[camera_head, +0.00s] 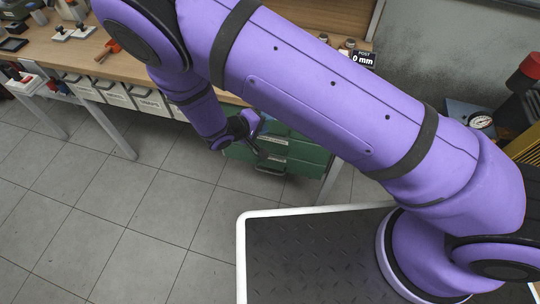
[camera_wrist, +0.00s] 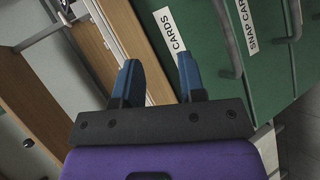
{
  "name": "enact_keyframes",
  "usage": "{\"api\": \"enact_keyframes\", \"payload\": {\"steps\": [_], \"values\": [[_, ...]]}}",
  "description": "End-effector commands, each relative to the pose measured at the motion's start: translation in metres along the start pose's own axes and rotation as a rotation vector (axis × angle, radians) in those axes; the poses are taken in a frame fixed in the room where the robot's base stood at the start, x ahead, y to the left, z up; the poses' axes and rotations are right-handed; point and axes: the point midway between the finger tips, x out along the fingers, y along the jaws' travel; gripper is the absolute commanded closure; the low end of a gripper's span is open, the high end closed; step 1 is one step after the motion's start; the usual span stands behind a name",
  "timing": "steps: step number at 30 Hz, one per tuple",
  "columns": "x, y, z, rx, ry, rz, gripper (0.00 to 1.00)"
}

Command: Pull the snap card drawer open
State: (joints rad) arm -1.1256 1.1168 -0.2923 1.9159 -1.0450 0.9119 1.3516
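The green drawer unit (camera_head: 305,152) hangs under the workbench, partly hidden behind my arm in the head view. In the wrist view the snap card drawer (camera_wrist: 268,75) is at the right, with a white label reading "SNAP CAR" and the rest cut off. A bar handle (camera_wrist: 295,18) runs beside that label at the picture's right edge. My gripper (camera_wrist: 158,82) is open, its two blue fingers apart with nothing between them. It points toward the neighbouring green drawer, labelled "CARDS" (camera_wrist: 170,30), and the snap card handle lies to its right. The drawers look closed.
The "CARDS" drawer's grey bar handle (camera_wrist: 228,40) lies between the two labels. The wooden bench (camera_head: 110,55) has white labelled bins (camera_head: 150,100) beneath its front edge. Bench legs (camera_head: 110,128) stand nearby. The tiled floor (camera_head: 130,200) before the bench is clear.

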Motion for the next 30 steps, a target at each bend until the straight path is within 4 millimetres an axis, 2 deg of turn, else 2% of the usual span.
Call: {"api": "enact_keyframes", "payload": {"steps": [1,6,12,15,21,25,30], "values": [[0.003,-0.022,0.003,-0.027,0.038,0.031,0.63],[0.012,-0.084,0.012,-0.086,0.173,0.112,0.63],[0.029,-0.151,0.029,-0.159,0.346,0.188,0.63],[0.038,-0.178,0.038,-0.191,0.426,0.216,0.63],[0.052,-0.212,0.051,-0.235,0.533,0.243,0.63],[0.056,-0.220,0.054,-0.247,0.563,0.249,0.63],[0.068,-0.219,0.047,-0.247,0.567,0.249,0.63]]}}
